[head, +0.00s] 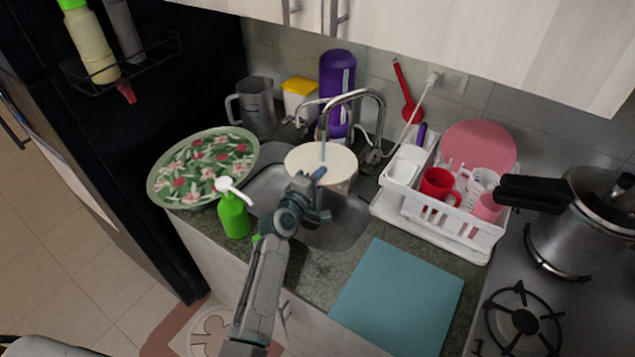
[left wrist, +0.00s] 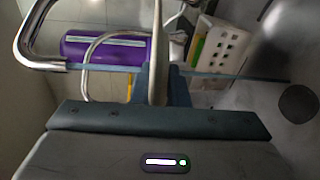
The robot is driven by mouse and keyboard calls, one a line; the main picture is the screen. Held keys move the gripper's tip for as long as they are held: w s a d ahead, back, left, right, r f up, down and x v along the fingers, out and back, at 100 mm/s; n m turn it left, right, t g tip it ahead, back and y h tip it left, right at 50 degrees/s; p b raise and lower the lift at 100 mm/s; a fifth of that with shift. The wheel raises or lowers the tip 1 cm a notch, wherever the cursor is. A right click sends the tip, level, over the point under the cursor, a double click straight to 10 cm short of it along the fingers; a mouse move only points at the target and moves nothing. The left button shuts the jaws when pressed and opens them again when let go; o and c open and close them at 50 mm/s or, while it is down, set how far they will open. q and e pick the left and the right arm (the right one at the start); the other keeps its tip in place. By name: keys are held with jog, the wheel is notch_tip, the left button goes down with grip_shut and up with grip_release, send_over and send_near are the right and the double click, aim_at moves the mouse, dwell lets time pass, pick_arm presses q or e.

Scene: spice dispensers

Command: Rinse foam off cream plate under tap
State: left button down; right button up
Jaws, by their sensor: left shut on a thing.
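The cream plate (head: 318,158) is held over the sink (head: 268,188), its pale face up in the head view. I see no clear foam on the part of it that shows. My left gripper (head: 311,184) is shut on its near edge. In the left wrist view the plate (left wrist: 157,50) shows edge-on between the fingers. The chrome tap (head: 362,94) arches above the plate, and a thin blue stream of water (head: 323,149) comes down onto it. The tap (left wrist: 28,48) and stream (left wrist: 215,74) also show in the left wrist view. My right gripper is not in view.
A green soap bottle (head: 234,215) and a floral platter (head: 170,180) stand left of the sink. A white dish rack (head: 450,218) with cups and a pink plate stands right. A purple bottle (head: 337,75) is behind the tap. A blue board (head: 398,298) lies in front.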

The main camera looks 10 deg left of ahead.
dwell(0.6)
pick_arm(q)
jog(key=shift+d+p+v, duration=0.15)
jog(key=shift+p+v, duration=0.05)
jog(key=shift+v, duration=0.4)
jog(key=shift+d+p+v, duration=0.15)
jog(key=shift+v, duration=0.45)
jog(key=shift+s+a+p, duration=0.15)
jog(key=shift+s, duration=1.25)
jog(key=shift+s+a+p, duration=0.15)
jog(key=shift+s, duration=1.25)
jog(key=shift+f, duration=0.1)
jog(key=s+r+p, duration=0.4)
jog(key=s, duration=0.1)
jog(key=shift+a, duration=0.25)
